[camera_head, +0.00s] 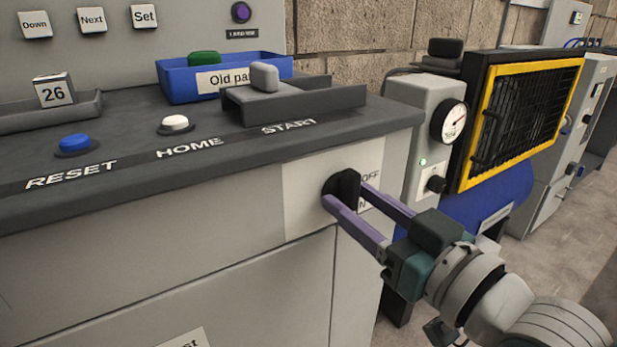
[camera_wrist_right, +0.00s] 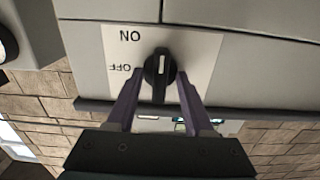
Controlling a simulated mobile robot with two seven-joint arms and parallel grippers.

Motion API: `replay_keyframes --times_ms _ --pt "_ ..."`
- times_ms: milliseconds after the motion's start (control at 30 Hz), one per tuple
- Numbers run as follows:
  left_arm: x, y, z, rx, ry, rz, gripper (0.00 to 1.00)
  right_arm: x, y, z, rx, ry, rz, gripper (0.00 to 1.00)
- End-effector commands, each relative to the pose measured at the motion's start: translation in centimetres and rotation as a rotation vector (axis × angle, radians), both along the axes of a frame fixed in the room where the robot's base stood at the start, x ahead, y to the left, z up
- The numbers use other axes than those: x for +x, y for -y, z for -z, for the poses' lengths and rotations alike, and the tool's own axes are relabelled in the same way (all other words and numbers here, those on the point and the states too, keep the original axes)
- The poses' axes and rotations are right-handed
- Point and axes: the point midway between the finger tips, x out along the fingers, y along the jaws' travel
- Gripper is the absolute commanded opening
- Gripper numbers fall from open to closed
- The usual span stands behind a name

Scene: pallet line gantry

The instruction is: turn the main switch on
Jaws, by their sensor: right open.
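The main switch is a black rotary knob (camera_head: 345,188) on a pale plate (camera_head: 303,208) on the front of the grey console, below its top edge. The plate carries OFF above ON to the right of the knob. In the right wrist view the knob (camera_wrist_right: 160,72) shows a white mark and stands roughly upright in the picture, with the labels upside down. My right gripper (camera_head: 347,196) is open, its purple fingers on either side of the knob. In the wrist view the fingers (camera_wrist_right: 158,84) flank it with visible gaps. My left gripper is out of view.
The console top holds a blue RESET button (camera_head: 74,143), a white HOME button (camera_head: 175,123), a START lever (camera_head: 265,78) and a blue bin (camera_head: 180,83). To the right stand a gauge box (camera_head: 420,112), a yellow-framed grille (camera_head: 525,110) and a blue tank (camera_head: 480,208).

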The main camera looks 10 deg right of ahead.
Motion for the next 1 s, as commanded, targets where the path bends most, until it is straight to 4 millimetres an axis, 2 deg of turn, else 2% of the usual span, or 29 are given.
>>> replay_keyframes --times_ms 133,233,500,700,1000 --pt "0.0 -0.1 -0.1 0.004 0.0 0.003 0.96 -0.3 0.1 0.0 0.0 0.0 0.0 0.53" --pt "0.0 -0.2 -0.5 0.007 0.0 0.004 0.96 -1.2 0.4 -0.1 -0.001 -0.002 0.0 0.53" --pt "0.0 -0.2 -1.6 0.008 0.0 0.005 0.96 -6.2 2.2 0.0 -0.002 -0.006 0.0 0.53" --pt "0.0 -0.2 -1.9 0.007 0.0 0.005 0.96 -8.7 3.2 0.0 -0.001 -0.002 0.0 0.53" --pt "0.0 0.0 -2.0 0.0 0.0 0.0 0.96 -9.4 3.4 0.0 -0.001 0.001 0.0 0.53"
